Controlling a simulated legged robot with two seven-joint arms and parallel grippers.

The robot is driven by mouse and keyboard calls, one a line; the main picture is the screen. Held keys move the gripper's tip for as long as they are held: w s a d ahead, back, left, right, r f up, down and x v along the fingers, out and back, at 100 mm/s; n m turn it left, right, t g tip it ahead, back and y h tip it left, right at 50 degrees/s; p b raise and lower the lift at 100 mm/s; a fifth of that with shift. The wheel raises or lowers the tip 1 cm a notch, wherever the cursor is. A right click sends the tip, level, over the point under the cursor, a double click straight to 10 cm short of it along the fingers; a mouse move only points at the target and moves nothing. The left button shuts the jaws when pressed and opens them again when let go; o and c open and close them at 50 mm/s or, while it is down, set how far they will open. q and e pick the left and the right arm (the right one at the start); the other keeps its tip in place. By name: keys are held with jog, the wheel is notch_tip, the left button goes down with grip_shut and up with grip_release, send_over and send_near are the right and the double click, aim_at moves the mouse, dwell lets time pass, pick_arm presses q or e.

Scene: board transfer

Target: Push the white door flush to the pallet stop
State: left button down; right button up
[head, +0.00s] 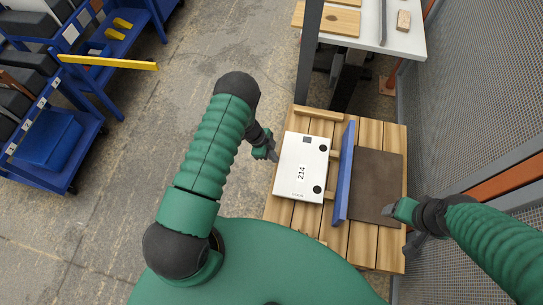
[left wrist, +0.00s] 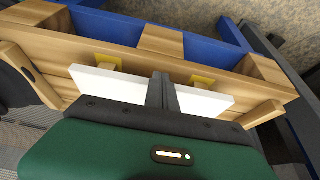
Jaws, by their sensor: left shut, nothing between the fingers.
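The white door (head: 302,166), marked 214 with two black discs, lies on the left part of the wooden pallet (head: 362,258). A blue upright board (head: 344,172) stands to its right, with a narrow gap between them. I cannot tell for certain which part is the stop. My left gripper (head: 274,156) is shut and empty at the door's left edge. In the left wrist view its closed fingers (left wrist: 162,92) are at the white door's edge (left wrist: 105,83); contact is unclear. My right gripper (head: 390,210) is at the lower right of the pallet, its fingers unclear.
A brown panel (head: 377,185) lies right of the blue board. A white table (head: 385,38) with wooden pieces stands behind the pallet. A mesh fence (head: 480,80) closes the right side. Blue racks (head: 50,150) stand at the left, with open floor between.

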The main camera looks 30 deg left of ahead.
aim_at(291, 163)
pick_arm(q)
jog(key=shift+w+d, duration=0.1)
jog(key=shift+d, duration=0.3)
jog(key=shift+w+d+r, duration=0.1)
jog(key=shift+w+d, duration=0.05)
jog(key=shift+d, duration=0.45)
jog(key=shift+w+d, duration=0.1)
jog(key=shift+d, duration=0.45)
jog(key=shift+w+d, duration=0.15)
jog(key=shift+d, duration=0.45)
jog(key=shift+w+d, duration=0.2)
jog(key=shift+d, duration=0.65)
pick_arm(e)
jog(key=shift+s+r, duration=0.1)
jog(key=shift+r, duration=0.05)
jog(key=shift+a, duration=0.1)
